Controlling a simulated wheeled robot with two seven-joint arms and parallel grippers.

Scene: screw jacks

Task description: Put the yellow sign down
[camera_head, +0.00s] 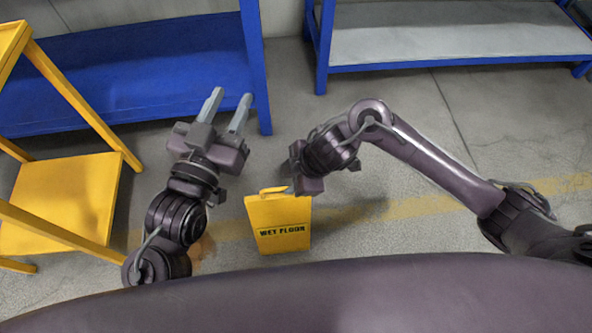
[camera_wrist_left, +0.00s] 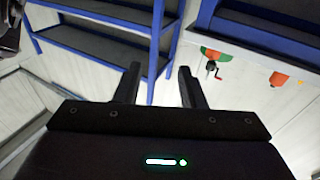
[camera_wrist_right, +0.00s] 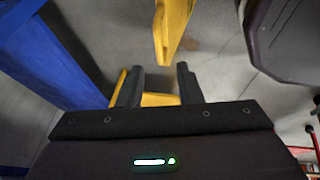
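The yellow sign (camera_head: 280,225), marked WET FLOOR, is upright near the middle of the head view, in front of my base. Its handle is at the top. I cannot tell for certain whether its bottom edge touches the floor. My right gripper (camera_head: 296,176) is just above and behind its top right corner; its fingers are hidden in the head view. In the right wrist view its fingers (camera_wrist_right: 158,85) are apart with nothing clamped, and a yellow panel, probably the sign (camera_wrist_right: 172,30), shows beyond them. My left gripper (camera_head: 228,108) is open and empty, pointing toward the shelves.
A yellow cart (camera_head: 65,195) stands at the left. A blue shelf (camera_head: 140,70) is at the back left and a grey-topped blue bench (camera_head: 450,40) at the back right. Floor at the right is clear. The left wrist view shows orange items with a crank (camera_wrist_left: 213,57).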

